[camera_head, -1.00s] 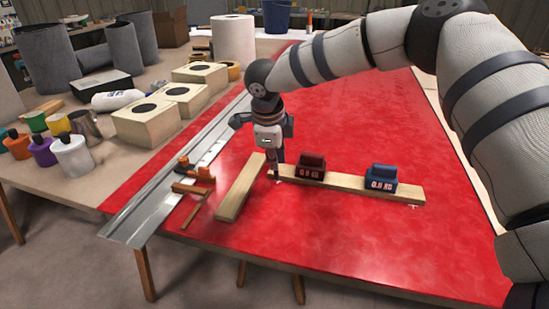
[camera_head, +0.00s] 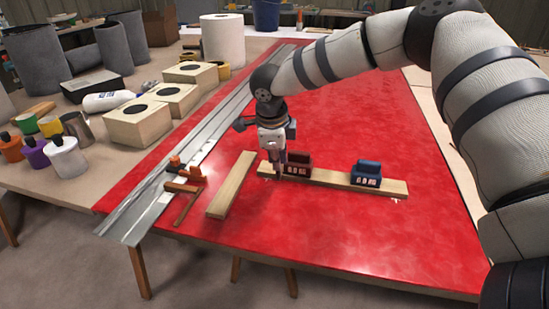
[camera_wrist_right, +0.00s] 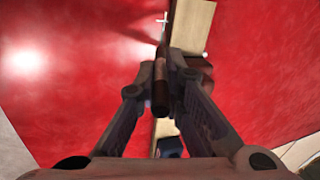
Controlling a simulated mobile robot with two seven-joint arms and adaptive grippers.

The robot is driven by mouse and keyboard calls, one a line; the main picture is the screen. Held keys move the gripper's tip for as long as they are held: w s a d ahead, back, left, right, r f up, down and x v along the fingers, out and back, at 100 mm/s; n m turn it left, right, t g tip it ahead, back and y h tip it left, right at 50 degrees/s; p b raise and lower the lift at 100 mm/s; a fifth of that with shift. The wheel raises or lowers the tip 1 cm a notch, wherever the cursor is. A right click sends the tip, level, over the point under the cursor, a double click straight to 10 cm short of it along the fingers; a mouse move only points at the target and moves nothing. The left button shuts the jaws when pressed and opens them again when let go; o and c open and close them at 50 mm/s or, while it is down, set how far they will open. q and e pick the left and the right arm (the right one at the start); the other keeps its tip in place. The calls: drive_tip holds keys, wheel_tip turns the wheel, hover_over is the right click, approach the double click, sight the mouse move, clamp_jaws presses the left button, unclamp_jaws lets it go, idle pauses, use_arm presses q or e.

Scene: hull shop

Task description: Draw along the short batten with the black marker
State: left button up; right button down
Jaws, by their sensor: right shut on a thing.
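A wooden batten (camera_head: 335,179) lies across the red table top under a dark red weight (camera_head: 297,164) and a blue weight (camera_head: 366,174). My right gripper (camera_head: 276,152) is shut on a dark marker (camera_wrist_right: 161,88), which points down at the near edge of the weighted batten, close to the dark red weight. I cannot tell whether the tip touches the surface. The batten also shows in the right wrist view (camera_wrist_right: 192,24). My left gripper is not in view.
The red surface (camera_head: 330,235) in front is clear.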

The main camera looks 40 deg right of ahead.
drive_tip(key=shift+s+d+r+p, duration=0.1)
drive_tip(key=shift+s+d+p, duration=0.25)
drive_tip(key=shift+s+d, duration=0.6)
drive_tip(key=shift+s, duration=0.1)
drive_tip(key=shift+s+d, duration=0.9)
drive_tip(key=shift+s, duration=0.2)
drive_tip(key=shift+s+d, duration=0.1)
drive_tip(key=shift+s+d, duration=0.4)
drive_tip(key=shift+s, duration=0.05)
drive_tip(key=shift+s, duration=0.1)
drive_tip(key=shift+s+d, duration=0.45)
drive_tip(key=shift+s+d, duration=0.1)
